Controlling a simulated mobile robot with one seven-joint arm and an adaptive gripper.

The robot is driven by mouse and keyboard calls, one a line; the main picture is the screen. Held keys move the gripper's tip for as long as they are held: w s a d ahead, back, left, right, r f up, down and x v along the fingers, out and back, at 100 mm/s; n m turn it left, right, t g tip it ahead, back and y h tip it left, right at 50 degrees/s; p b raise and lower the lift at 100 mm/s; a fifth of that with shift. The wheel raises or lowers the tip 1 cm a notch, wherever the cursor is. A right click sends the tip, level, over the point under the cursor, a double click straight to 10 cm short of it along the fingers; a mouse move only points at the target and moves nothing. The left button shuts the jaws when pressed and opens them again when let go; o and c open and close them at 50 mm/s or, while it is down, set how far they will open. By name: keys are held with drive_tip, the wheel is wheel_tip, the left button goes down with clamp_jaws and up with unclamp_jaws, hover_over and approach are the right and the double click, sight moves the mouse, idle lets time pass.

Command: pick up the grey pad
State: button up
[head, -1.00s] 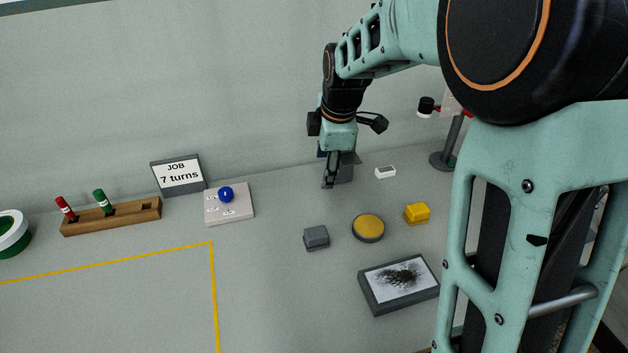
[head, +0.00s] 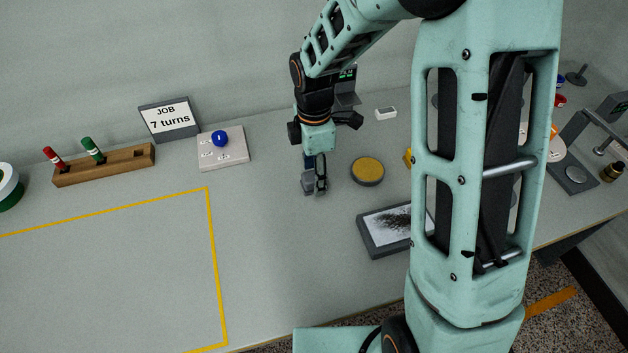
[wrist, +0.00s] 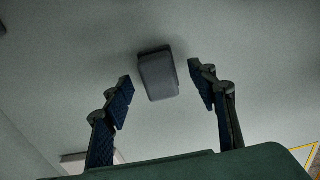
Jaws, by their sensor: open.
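The grey pad (wrist: 159,76) is a small dark grey block lying on the table. In the wrist view it sits between and just beyond the two open fingertips of my gripper (wrist: 162,84), with a gap to each finger. In the head view the pad (head: 308,184) is partly hidden behind my gripper (head: 314,188), which points down over it. I cannot tell from the head view how far above the pad the fingertips are. My gripper is open and holds nothing.
A round yellow-topped disc (head: 367,170) and a framed dark-smudged tablet (head: 376,243) lie to the right. A white block (head: 385,113) lies behind. A board with a blue knob (head: 222,149), a job sign (head: 169,120) and a wooden pen rack (head: 104,165) stand left. The yellow-outlined area is clear.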

wheel_tip(320, 180, down, 2)
drive_tip(key=shift+f, duration=0.1)
drive_tip(key=c, duration=1.2)
drive_tip(key=shift+c, duration=0.2)
